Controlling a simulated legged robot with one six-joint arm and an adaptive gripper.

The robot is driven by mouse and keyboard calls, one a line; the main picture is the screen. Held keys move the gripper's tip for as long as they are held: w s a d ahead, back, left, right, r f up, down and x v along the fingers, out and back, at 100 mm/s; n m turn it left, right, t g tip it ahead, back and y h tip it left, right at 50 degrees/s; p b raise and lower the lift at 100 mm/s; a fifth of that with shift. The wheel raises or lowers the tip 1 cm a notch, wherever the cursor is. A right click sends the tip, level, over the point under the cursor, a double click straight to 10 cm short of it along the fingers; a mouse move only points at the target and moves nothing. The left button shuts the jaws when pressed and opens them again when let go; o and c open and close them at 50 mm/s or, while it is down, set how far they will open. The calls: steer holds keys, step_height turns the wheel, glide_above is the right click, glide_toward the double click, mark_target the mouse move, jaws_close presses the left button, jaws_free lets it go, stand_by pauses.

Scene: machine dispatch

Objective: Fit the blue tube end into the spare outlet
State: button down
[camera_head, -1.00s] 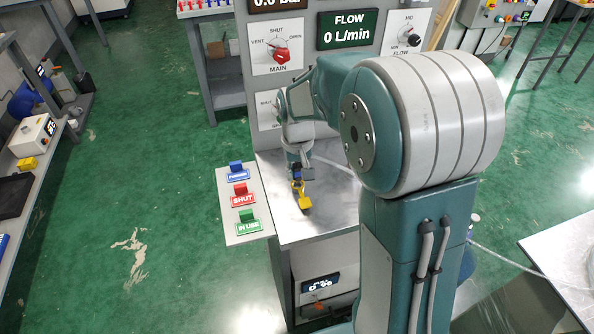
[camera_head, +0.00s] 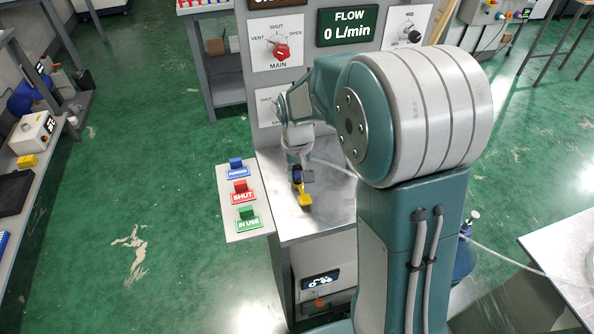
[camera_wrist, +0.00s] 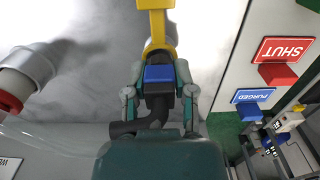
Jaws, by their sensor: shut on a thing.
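My gripper (camera_wrist: 160,92) is shut on a part with a blue block (camera_wrist: 159,74), which I take to be the blue tube end; a dark bent piece (camera_wrist: 140,126) shows behind it. A yellow piece (camera_wrist: 157,24) extends straight ahead of the block; I cannot tell whether they are joined. In the head view my gripper (camera_head: 298,173) is low over the metal bench top, with the yellow piece (camera_head: 305,195) on its near side. In the wrist view a pale round fitting with a red end (camera_wrist: 22,80) stands at left. I cannot tell which part is the spare outlet.
The metal bench top (camera_head: 325,215) is mostly clear. A side shelf holds blue PURGED (camera_head: 237,169), red SHUT (camera_head: 241,192) and green IN USE (camera_head: 247,218) tags. The panel behind has a MAIN knob (camera_head: 281,51) and a FLOW display (camera_head: 347,27). A pale hose (camera_head: 490,251) runs right.

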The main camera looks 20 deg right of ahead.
steer(key=shift+s+f, duration=0.1)
steer(key=shift+f, duration=0.25)
stand_by(0.3)
steer(key=shift+c, duration=1.8)
jaws_free()
steer(key=o, duration=0.4)
steer(key=shift+c, duration=0.2)
steer(key=shift+r, duration=3)
